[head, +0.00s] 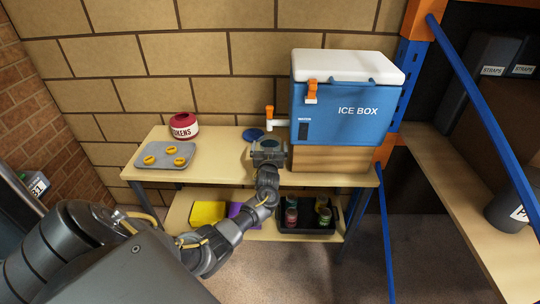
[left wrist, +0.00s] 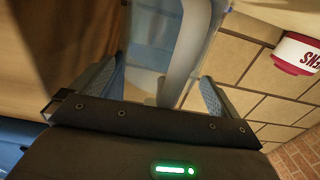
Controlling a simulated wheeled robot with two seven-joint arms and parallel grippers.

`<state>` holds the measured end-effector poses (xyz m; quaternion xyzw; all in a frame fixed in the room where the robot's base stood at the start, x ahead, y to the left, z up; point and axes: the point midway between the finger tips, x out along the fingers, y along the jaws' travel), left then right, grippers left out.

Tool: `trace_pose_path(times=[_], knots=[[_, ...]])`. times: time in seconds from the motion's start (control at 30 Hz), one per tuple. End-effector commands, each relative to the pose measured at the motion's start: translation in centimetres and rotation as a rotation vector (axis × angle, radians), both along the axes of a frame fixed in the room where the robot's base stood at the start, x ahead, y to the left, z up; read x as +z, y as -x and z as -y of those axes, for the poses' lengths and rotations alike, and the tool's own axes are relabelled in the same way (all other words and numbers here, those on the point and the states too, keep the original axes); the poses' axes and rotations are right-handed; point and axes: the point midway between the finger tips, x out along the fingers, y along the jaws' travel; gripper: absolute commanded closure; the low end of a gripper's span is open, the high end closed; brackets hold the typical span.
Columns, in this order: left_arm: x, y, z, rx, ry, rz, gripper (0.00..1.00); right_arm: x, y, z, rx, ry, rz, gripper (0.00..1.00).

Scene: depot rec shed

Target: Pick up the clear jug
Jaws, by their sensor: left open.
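The clear jug (left wrist: 150,52) shows in the left wrist view as a see-through body with a pale, thick handle (left wrist: 188,48). I cannot tell whether either finger touches the jug. My right gripper is not in view.
A black tray (head: 306,232) with jars sits on the lower shelf.

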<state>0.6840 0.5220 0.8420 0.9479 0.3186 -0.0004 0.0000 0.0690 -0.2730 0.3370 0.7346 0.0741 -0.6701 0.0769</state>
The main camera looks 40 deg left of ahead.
Motion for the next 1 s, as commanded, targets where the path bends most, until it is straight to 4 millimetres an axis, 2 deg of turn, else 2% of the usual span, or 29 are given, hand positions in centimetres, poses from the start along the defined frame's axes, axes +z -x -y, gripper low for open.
trace_pose_path(times=[0.13,0.6,0.63,0.67,1.0], knots=[[0.02,0.00,0.03,0.000,-0.001,0.001,0.01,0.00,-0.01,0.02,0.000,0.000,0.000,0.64],[0.03,0.00,0.09,-0.001,-0.001,0.001,0.63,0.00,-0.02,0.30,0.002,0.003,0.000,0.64],[0.15,-0.03,0.07,-0.001,-0.001,0.003,0.63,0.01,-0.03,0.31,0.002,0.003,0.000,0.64],[0.15,-0.03,0.07,-0.001,-0.001,0.003,0.70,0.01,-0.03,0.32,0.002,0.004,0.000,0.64],[0.85,-0.02,0.03,0.000,-0.001,0.005,0.70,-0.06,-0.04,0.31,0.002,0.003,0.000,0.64]])
